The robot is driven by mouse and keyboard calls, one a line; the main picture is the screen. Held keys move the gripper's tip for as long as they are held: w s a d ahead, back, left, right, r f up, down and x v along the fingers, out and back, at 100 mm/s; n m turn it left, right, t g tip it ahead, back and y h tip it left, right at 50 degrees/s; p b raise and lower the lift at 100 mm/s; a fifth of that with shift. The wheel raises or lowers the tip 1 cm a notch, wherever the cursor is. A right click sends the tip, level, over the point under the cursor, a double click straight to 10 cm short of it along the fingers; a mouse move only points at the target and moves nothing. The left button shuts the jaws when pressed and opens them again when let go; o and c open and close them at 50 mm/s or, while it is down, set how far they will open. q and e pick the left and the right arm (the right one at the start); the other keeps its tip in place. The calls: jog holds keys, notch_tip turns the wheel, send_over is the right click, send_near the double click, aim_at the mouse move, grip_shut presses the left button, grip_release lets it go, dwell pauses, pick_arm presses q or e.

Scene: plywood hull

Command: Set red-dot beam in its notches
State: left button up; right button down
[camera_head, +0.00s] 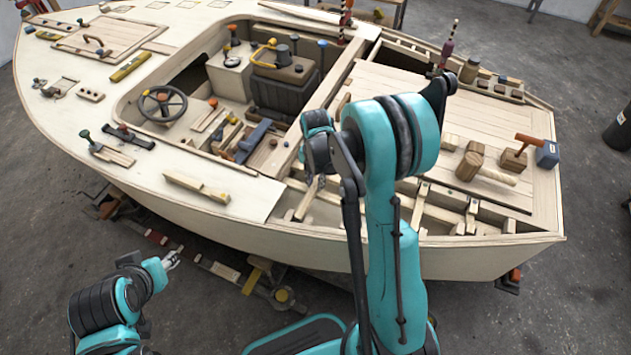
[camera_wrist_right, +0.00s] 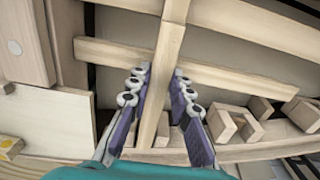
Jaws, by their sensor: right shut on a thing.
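My right gripper (camera_wrist_right: 162,85) has its fingers on both sides of a pale wooden beam (camera_wrist_right: 172,35) and is shut on it. In the wrist view the beam runs up the picture and crosses above a lengthwise rail (camera_wrist_right: 235,80). I see no red dot on it, and cannot tell whether it sits in notches. In the head view the beam (camera_head: 307,198) slants below my right gripper (camera_head: 317,181), over the open near side of the hull. My left gripper (camera_head: 173,260) is outside the hull at lower left; its fingers are too small to judge.
Several short wooden blocks (camera_wrist_right: 230,122) stand to the right of the fingers. A loose plank (camera_head: 197,188) lies on the near deck. A mallet (camera_head: 520,150) and more blocks lie on the right deck. Floor shows between my left arm and the hull.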

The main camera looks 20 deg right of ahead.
jog(key=c, duration=1.3)
grip_release()
notch_tip(320, 180, up, 12)
